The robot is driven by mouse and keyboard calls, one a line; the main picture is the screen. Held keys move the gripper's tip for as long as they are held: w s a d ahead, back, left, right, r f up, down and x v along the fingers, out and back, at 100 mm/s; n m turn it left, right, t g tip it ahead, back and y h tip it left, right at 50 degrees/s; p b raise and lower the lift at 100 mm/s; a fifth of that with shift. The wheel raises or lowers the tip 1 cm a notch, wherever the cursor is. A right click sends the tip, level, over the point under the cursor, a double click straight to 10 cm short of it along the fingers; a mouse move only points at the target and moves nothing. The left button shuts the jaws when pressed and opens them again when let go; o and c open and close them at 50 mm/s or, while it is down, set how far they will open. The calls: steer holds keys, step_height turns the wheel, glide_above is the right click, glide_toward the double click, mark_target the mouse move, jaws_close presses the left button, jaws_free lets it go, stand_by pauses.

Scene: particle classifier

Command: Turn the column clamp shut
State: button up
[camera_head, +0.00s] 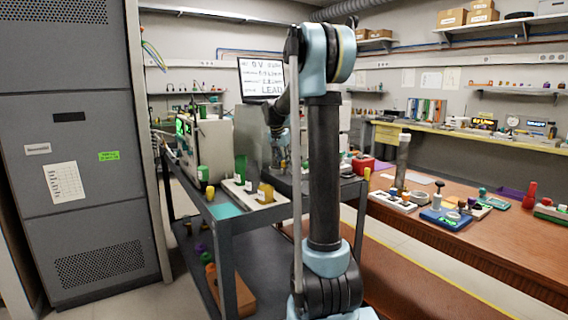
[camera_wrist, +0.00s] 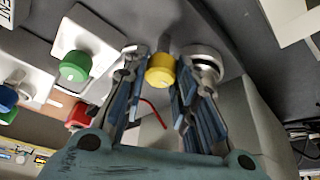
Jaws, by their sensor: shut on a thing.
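In the wrist view, my gripper (camera_wrist: 165,84) has its two fingers on either side of a yellow knob (camera_wrist: 161,70), which sits on a short grey stem. It is shut on this knob, which I take for the column clamp; no label confirms that. A round metal fitting (camera_wrist: 205,56) lies just right of the knob, partly behind the right finger.
In the wrist view a green knob (camera_wrist: 75,66) on a white plate, a red knob (camera_wrist: 80,115) and a blue knob (camera_wrist: 7,98) lie to the left. In the head view a grey cart (camera_head: 230,213) carries a boxy instrument (camera_head: 213,150). A wooden bench (camera_head: 470,240) stands right.

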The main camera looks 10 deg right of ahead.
steer(key=shift+w+m, duration=0.1)
steer(key=shift+m, duration=0.3)
steer(key=o, duration=1.1)
steer(key=shift+c, duration=0.2)
steer(key=v, duration=0.8)
steer(key=shift+w+a, duration=0.1)
